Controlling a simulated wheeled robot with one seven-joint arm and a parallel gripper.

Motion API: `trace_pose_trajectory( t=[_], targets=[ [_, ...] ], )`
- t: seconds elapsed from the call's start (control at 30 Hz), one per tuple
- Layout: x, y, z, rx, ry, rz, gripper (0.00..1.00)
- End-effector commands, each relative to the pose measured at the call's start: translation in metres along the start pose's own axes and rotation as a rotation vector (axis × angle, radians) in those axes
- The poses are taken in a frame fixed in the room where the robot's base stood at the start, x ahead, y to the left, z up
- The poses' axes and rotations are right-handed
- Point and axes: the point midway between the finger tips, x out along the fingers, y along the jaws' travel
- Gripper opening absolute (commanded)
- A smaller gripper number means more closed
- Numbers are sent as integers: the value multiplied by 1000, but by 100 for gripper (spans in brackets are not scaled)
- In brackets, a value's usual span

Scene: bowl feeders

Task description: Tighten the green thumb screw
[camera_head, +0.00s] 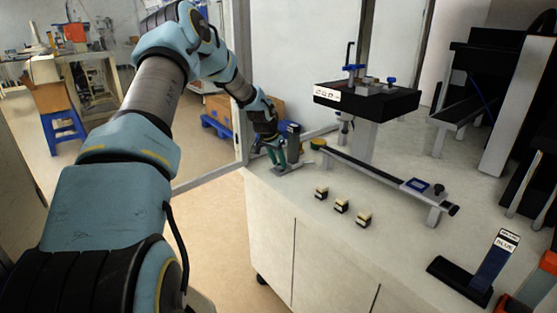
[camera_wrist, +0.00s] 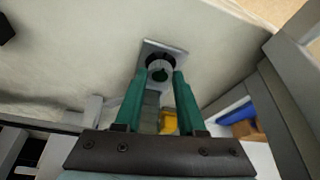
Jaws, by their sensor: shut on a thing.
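In the head view my gripper (camera_head: 278,163) reaches down to the left corner of the white counter. The thumb screw is hidden there behind the fingers, and the grey plate (camera_head: 291,170) shows at their foot.
A narrow rail (camera_head: 362,166) runs right from beside my gripper. A black-topped feeder stand (camera_head: 367,103) rises behind it. Several small dark-and-cream blocks (camera_head: 341,206) lie on the counter (camera_head: 300,215). A yellow part (camera_wrist: 169,122) shows behind the fingers.

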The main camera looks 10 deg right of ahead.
Motion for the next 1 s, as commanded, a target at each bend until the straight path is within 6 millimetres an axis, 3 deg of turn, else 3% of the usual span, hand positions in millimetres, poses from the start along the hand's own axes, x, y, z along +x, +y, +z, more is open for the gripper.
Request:
trace_pose_trajectory(
  t=[0.4,0.43,0.53,0.83,1.0],
  targets=[
    [0,0,0,6,-2,2,0],
    [0,0,1,6,-2,2,41],
    [0,0,1,6,-2,2,52],
    [-3,0,0,6,0,2,52],
    [-24,-1,0,7,1,0,52]
  ],
)
